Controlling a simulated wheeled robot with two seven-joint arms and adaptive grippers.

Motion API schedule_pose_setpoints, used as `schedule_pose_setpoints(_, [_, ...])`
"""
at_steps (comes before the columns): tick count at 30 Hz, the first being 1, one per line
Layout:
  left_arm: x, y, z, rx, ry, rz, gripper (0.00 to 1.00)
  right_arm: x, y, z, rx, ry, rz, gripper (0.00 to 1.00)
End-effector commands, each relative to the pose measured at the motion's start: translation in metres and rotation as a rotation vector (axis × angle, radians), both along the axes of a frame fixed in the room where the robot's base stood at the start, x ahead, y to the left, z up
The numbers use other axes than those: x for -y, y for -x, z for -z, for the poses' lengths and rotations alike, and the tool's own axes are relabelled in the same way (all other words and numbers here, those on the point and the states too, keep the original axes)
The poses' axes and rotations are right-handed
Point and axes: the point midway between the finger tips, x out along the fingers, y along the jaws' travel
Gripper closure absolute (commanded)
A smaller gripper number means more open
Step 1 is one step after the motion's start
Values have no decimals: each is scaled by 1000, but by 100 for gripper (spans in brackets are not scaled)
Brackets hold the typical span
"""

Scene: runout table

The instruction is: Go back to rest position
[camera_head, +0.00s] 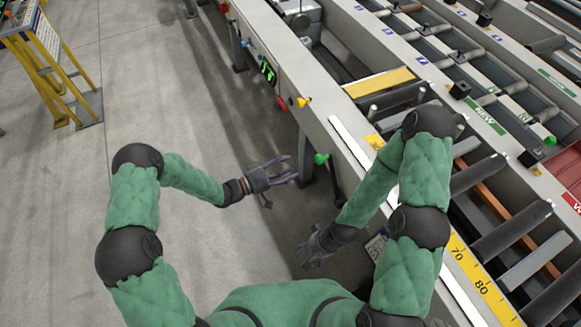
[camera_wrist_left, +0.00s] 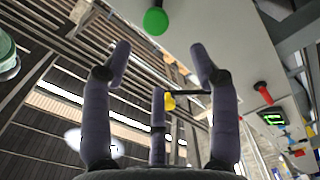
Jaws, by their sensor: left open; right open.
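My left gripper (camera_head: 284,172) is open and empty, held out in front of my body beside the runout table's near side. In the left wrist view its spread fingers (camera_wrist_left: 160,80) have nothing between them. My right gripper (camera_head: 309,253) is open, lower in the head view, close to the table's side and partly hidden in shade by my right arm. My right arm bends over the edge of the runout table (camera_head: 345,150), and its elbow covers part of the rollers. No object is in either gripper.
A green knob (camera_head: 321,158), a yellow knob (camera_head: 303,101) and a red knob (camera_head: 282,104) stick out from the table's side near my left gripper. A lit green display (camera_head: 268,71) is farther along. Floor between is clear.

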Motion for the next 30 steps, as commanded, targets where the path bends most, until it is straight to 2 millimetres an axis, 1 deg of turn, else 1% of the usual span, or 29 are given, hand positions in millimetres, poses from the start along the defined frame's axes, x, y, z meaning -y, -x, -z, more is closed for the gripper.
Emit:
schedule_pose_setpoints(13, [0,0,1,0,-4,-5,40,0,0,0,0,0,0,21])
schedule_pose_setpoints(17, [-5,-5,10,-8,-56,-65,40,0,0,-1,0,0,0,21])
schedule_pose_setpoints(20, [-17,-9,28,-25,-160,-160,40,0,0,-1,0,0,0,21])
schedule_pose_setpoints(23, [-36,-5,55,-69,-311,-255,40,0,0,-2,0,0,0,21])
schedule_pose_setpoints(24, [-45,1,66,-94,-379,-282,40,0,0,-3,0,0,0,21])
schedule_pose_setpoints(26, [-58,13,84,-137,-479,-310,40,0,0,-3,0,0,0,21])
schedule_pose_setpoints(27, [-67,23,94,-169,-546,-322,40,0,0,-4,0,0,0,21])
schedule_pose_setpoints(29, [-80,43,109,-222,-644,-325,40,0,0,-4,0,0,0,21])
schedule_pose_setpoints(30, [-89,59,118,-262,-708,-318,40,0,0,-4,0,0,0,21])
